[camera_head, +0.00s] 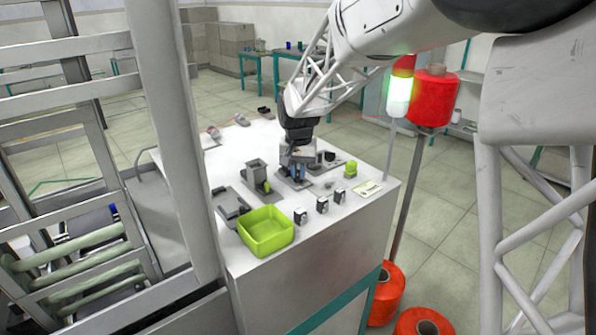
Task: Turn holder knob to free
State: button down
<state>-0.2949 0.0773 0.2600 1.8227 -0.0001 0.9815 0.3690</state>
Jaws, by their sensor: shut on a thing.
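My gripper (297,172) points down over the white worktop, at a small grey bobbin-winding fixture (290,184). Its fingers are shut on a small part at the top of this fixture, which appears to be the holder knob. The fingers and the dark wrist above hide the knob, so its shape and turned angle cannot be told.
A green open tray (266,231) sits at the worktop's front left, beside a low grey fixture (230,204). Several small black-and-white boxes (322,204), a green piece (350,168) and a card (368,188) lie along the right. A metal frame (180,130) rises at left.

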jog(key=shift+m, duration=1.6)
jog(key=c, duration=1.2)
grip_release()
jog(key=shift+o, duration=0.2)
jog(key=shift+n, duration=0.4)
